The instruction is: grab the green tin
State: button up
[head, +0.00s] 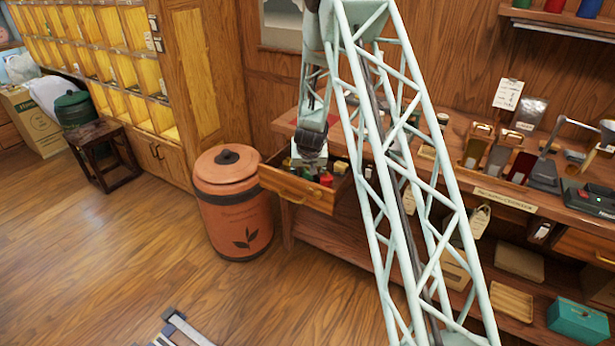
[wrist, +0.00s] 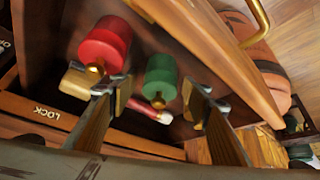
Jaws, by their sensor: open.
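The green tin (wrist: 161,76) lies in an open wooden drawer, with a small gold knob at its lower end in the wrist view. My gripper (wrist: 157,97) is open, with one finger on each side of the tin's lower end. I see a gap on both sides, and nothing is held. In the head view my gripper (head: 308,160) reaches down into the drawer (head: 297,192). It hides most of what lies there, and I cannot make out the green tin clearly in that view.
A red tin (wrist: 105,44) lies close to the left finger in the wrist view. A tan block (wrist: 78,84) and a white-tipped red stick (wrist: 150,112) are beside the tins. The drawer's walls enclose them. An orange canister (head: 232,205) stands left of the drawer.

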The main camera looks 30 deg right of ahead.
jog(key=c, duration=0.9)
jog(key=shift+c, duration=0.2)
jog(key=shift+r+p, duration=2.55)
jog(key=shift+r, duration=2.45)
